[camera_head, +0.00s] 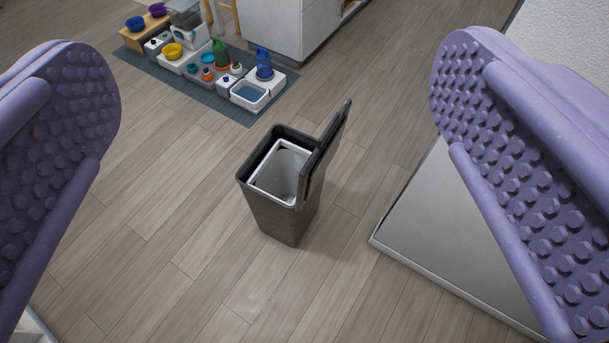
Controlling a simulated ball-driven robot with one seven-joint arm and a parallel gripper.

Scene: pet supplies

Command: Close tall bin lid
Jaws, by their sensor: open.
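The tall bin (277,215) is dark grey and stands upright on the wood floor near the middle of the view. Its lid (325,155) stands up, open, along the bin's right side. A light grey inner bucket (285,172) shows inside and looks empty. My gripper (278,130) is open, with one purple, studded finger at the left edge and one at the right. The fingers are wide apart and hold nothing. The bin appears between them, farther from the camera and not touching them.
A blue-grey mat (225,107) at the upper left holds bowls, bottles and white trays. A white cabinet (288,30) stands behind it. A grey, flat-topped thing (440,230) is at the right, partly behind the finger. The floor around the bin is clear.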

